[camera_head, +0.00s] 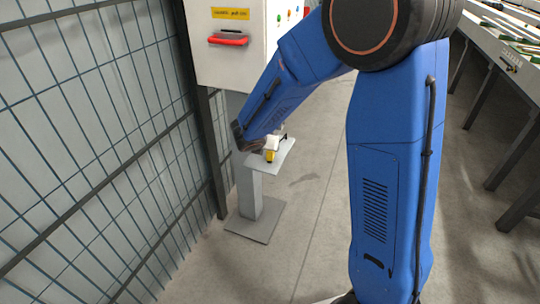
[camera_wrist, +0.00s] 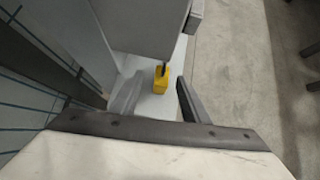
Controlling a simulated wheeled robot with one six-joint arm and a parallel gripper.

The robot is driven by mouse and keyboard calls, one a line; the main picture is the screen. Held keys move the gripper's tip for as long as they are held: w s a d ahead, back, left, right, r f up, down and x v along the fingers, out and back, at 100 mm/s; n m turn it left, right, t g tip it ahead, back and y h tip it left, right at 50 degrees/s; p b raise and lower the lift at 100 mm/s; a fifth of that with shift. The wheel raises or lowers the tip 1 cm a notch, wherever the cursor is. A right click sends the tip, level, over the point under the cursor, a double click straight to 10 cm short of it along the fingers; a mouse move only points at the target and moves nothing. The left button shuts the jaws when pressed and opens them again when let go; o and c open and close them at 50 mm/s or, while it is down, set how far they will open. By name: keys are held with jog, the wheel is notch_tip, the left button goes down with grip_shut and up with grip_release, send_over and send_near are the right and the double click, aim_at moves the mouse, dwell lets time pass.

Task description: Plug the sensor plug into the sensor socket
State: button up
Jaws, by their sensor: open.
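A small yellow block with a dark stub on top, which looks like the sensor plug, shows in the wrist view (camera_wrist: 160,82) and in the head view (camera_head: 269,156). It is on a small pale shelf (camera_head: 285,153). My gripper (camera_wrist: 155,88) is open, with a finger to each side of the yellow block in the picture. I cannot tell how far the block is from the fingers, and neither finger is seen to touch it. In the head view my arm hides most of my gripper. I cannot make out the sensor socket in either view.
A white control cabinet (camera_head: 222,65) with a red handle (camera_head: 228,39) stands above the shelf on a grey post (camera_head: 249,190). A wire mesh fence (camera_head: 90,150) runs along the left. A runout table (camera_head: 497,50) stands at the right. The floor between is clear.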

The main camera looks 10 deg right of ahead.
jog(key=shift+s+x, duration=0.25)
jog(key=shift+x, duration=4.4)
jog(key=shift+d+f, duration=0.1)
jog(key=shift+f, duration=0.1)
grip_shut()
